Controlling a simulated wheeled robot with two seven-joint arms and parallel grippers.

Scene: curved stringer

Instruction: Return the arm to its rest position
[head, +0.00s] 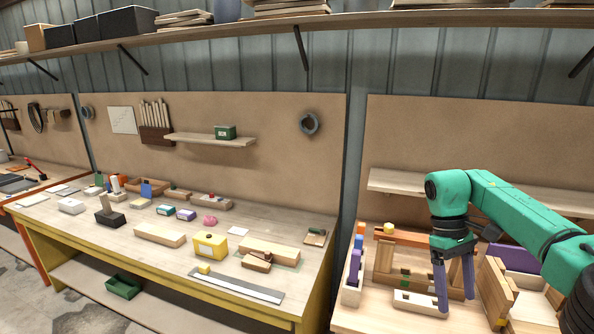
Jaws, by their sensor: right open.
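My right arm, green with dark joints, comes in from the right edge. Its right gripper (455,284) points down over the right-hand bench, its two purple-grey fingers apart, with nothing seen held between them. The fingers overlap wooden parts behind them, and I cannot tell whether they touch any. A wooden frame-like piece (384,262) stands just left of the gripper. My left gripper is not in view.
A yellow-legged bench (140,252) at left holds wooden blocks, a yellow box (210,246) and a metal ruler (236,286). A wall shelf (400,184) runs behind my right arm. A long upper shelf (240,32) crosses the top. A purple block (354,268) stands at the right bench's left side.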

